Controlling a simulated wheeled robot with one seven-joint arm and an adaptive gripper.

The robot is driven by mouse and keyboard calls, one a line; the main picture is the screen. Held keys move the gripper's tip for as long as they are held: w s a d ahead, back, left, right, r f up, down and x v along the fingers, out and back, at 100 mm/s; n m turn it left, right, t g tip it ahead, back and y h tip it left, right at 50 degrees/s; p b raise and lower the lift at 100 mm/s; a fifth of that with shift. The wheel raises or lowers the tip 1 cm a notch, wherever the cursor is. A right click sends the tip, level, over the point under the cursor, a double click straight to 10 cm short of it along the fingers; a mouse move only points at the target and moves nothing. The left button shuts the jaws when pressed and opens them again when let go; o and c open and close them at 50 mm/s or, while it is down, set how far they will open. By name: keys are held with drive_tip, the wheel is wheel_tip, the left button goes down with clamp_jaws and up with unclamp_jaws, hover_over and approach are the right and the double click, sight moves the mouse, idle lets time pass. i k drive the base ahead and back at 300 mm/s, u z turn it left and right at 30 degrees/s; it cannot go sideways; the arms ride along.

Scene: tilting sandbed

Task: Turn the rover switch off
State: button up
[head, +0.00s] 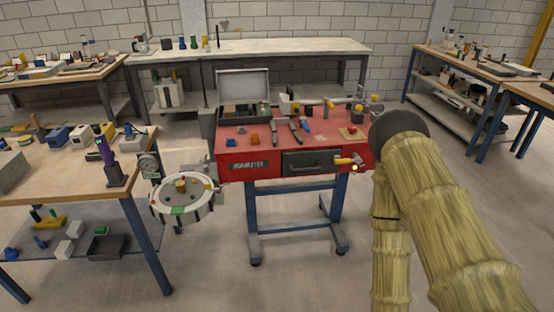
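I cannot make out a rover switch for certain. A round, white-rimmed bed (168,213) with green and red marks stands between the left table and the red workbench. A small yellow-brown object (181,183) sits on its top; it is too small to tell whether it is the rover. My arm fills the right side, with a straw-coloured, ringed surface and a dark round joint. My gripper is not in view, so its state and anything in it are hidden.
The red workbench (229,147) carries tools and an open grey case (243,83). A yellow-handled item (345,161) sticks out at its front right. The left wooden table (60,181) holds a purple-and-black tool (106,155). Bare floor (205,265) lies in front.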

sight(352, 129)
drive_tip(key=z, duration=0.35)
drive_tip(key=k, duration=0.2)
drive_tip(key=u, duration=0.85)
drive_tip(key=i, duration=1.35)
drive_tip(key=z, duration=0.5)
drive_tip(key=k, duration=0.25)
drive_tip(key=u, duration=0.1)
